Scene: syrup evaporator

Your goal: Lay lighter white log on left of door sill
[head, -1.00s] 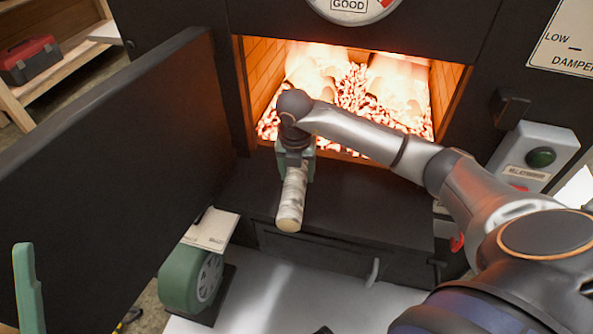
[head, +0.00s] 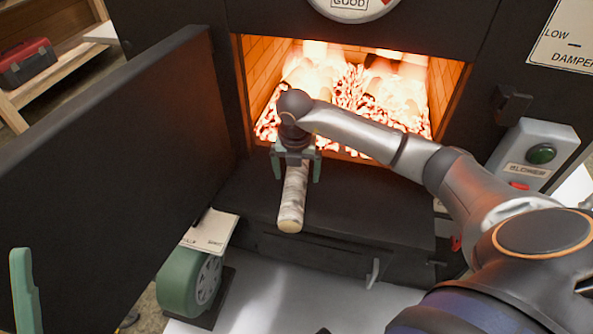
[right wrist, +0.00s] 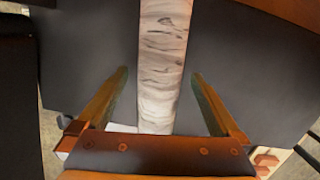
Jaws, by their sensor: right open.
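The white log (head: 293,200) has pale birch-like bark and lies on the left part of the black door sill (head: 350,205), its cut end toward me. In the right wrist view the log (right wrist: 165,60) runs between the fingers with a gap on each side. My right gripper (head: 297,175) is open around the log, just above it, its fingers apart from the bark.
The firebox (head: 355,95) glows with embers behind the sill. The open black door (head: 120,170) stands on the left. A green blower (head: 185,285) sits below it. A control box (head: 535,155) is on the right. The sill right of the log is clear.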

